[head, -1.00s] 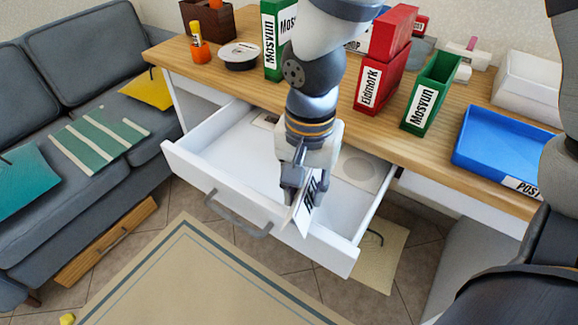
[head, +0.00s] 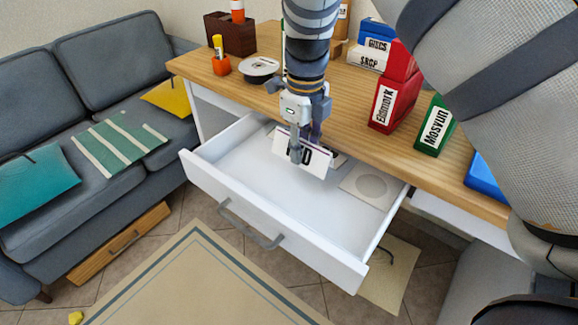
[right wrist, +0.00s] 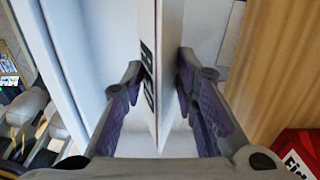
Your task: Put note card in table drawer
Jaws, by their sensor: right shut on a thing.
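The note card (head: 319,160) is white with dark lettering and is held upright over the open table drawer (head: 232,170). My right gripper (head: 305,152) is shut on the card, and its fingers partly cover the lettering. In the right wrist view the card (right wrist: 157,75) stands edge-on between the two fingers (right wrist: 160,85). Whether the card touches the drawer floor, I cannot tell. The drawer is white, pulled out, with a grey handle (head: 250,225) on its front. My left gripper is not in view.
A flat sleeve with a round disc window (head: 369,186) lies in the drawer's right part. Red box (head: 394,102), green box (head: 433,128) and blue tray (head: 485,178) stand on the wooden table. The drawer's front left is clear.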

